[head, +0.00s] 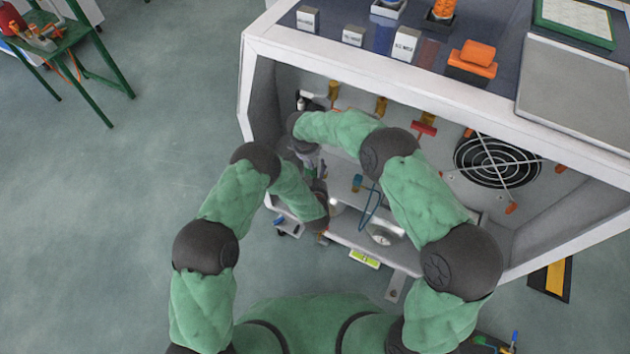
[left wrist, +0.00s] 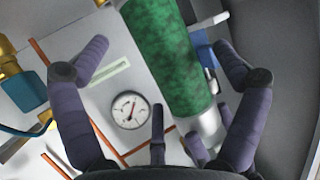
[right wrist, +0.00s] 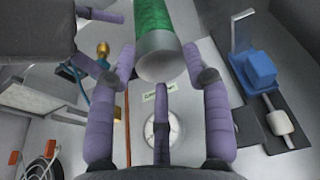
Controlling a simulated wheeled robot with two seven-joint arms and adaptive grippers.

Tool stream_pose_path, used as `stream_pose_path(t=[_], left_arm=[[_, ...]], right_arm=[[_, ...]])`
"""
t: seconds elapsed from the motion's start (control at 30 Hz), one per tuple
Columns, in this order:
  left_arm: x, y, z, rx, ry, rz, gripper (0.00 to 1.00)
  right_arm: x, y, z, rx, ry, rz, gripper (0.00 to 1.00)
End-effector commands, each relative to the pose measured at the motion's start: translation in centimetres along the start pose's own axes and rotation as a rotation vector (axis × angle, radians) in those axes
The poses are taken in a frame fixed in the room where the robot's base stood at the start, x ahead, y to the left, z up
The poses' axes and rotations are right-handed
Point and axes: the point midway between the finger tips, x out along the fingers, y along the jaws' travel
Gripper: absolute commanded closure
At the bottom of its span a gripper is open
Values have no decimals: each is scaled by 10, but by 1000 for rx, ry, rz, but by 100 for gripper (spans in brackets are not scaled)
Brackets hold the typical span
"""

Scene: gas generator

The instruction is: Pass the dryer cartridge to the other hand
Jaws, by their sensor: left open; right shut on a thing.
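The dryer cartridge (left wrist: 172,55) is a mottled green cylinder with a silver end cap, slanting through the left wrist view. My left gripper (left wrist: 160,52) is open, its fingers on either side of the cartridge with gaps beside it. The cartridge also shows in the right wrist view (right wrist: 152,18), its silver end facing that camera. My right gripper (right wrist: 158,55) is shut on the cartridge near this silver end. In the head view, my right gripper (head: 308,156) is close to the left one inside the cabinet opening, and arm links partly hide both grippers and the cartridge.
The white generator cabinet (head: 246,90) encloses both hands, its left wall close by. A round gauge (left wrist: 130,109), brass fittings (right wrist: 103,50) and a blue block (right wrist: 258,70) are near the hands. A fan grille (head: 497,160) is at right. Open floor lies left.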

Motion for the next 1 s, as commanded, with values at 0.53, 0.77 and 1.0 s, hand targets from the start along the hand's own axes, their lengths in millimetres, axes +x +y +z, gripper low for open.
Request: stream_pose_path(t=[0.53,0.77,1.0], left_arm=[[15,0,0,0,1,1,12],[15,0,0,0,0,1,77],[15,0,-2,0,3,1,80]], right_arm=[[-1,0,-1,1,2,-1,100],[-1,-1,-1,0,2,-2,100],[-1,0,0,0,1,-1,23]])
